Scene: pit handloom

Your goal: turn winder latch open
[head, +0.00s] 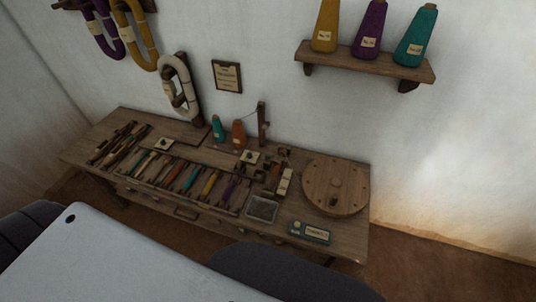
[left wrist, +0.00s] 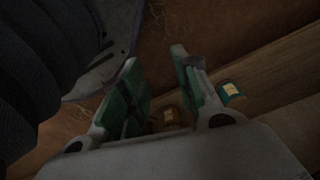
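On the wooden bench, a small winder-like assembly (head: 272,170) of dark wooden parts stands left of a round wooden disc (head: 336,186). The latch is too small to pick out, and I cannot tell how it is set. My left gripper (left wrist: 158,68) shows only in the left wrist view. Its two green-padded fingers are apart with nothing between them. Beyond them is a wooden surface (left wrist: 285,70) with a teal labelled thing (left wrist: 231,90) beside the right finger and a small brownish thing (left wrist: 172,116). My right gripper is in neither view.
The bench (head: 345,236) holds a tray of several coloured shuttles (head: 190,178), a small grey dish (head: 262,208), a teal labelled box (head: 310,232) and two small cones (head: 239,135). A wall shelf (head: 365,62) bears three large yarn cones. Skeins (head: 180,88) hang at left.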

